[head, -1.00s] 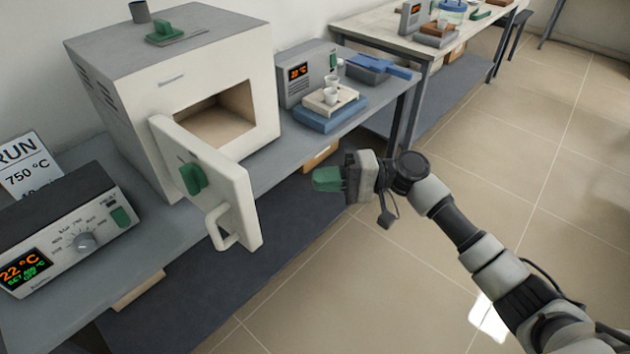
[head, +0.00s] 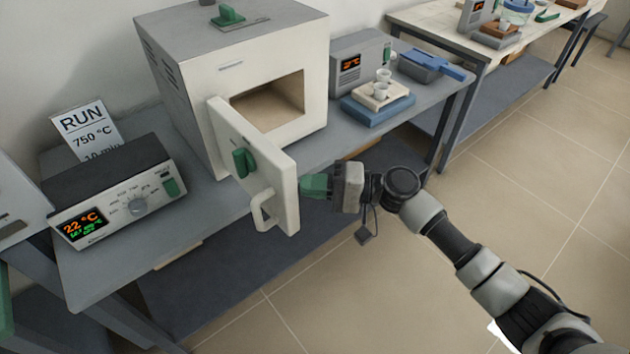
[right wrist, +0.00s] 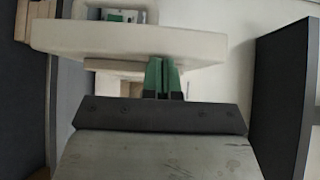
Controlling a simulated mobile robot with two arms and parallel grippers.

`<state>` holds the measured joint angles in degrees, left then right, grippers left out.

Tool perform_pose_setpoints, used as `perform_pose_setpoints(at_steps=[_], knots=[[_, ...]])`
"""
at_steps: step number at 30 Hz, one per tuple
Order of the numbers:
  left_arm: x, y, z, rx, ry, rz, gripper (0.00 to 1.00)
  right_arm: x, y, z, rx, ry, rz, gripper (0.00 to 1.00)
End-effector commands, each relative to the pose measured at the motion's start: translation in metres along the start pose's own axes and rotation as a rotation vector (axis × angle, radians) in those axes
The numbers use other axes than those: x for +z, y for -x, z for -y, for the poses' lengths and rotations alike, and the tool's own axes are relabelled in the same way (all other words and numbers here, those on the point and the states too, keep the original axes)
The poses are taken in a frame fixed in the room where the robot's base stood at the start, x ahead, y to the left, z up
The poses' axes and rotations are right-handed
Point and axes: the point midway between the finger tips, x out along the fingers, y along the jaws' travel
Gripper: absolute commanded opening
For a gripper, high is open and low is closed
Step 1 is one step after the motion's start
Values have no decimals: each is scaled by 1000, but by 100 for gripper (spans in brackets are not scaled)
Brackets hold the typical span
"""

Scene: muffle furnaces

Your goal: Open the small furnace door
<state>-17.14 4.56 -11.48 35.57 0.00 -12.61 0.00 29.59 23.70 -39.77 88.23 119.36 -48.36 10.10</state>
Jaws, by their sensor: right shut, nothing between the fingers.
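The small white furnace (head: 300,50) stands on the grey bench, with its dark-beige chamber (head: 270,103) visible. Its door (head: 262,165) stands ajar, swung out toward me, with a green knob and a white loop handle (head: 264,211) on its outer face. My right gripper (head: 310,186) has green fingertips and is shut and empty. It is beside the door's free edge, on the inner side. In the right wrist view the fingers (right wrist: 160,76) are together close to the white door slab (right wrist: 120,42); I cannot tell if they touch it. My left gripper is not in view.
A control box (head: 110,195) with a 22 °C display and a RUN card (head: 88,128) stand left of the furnace. To its right are a blue tray (head: 375,107) with white crucibles and a second grey unit (head: 362,62). Open floor lies to the right.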

Motion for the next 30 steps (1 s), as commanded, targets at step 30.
perform_pose_setpoints(at_steps=[30], knots=[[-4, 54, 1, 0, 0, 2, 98, 57, -60, 0, 0, 0, -279, 0]])
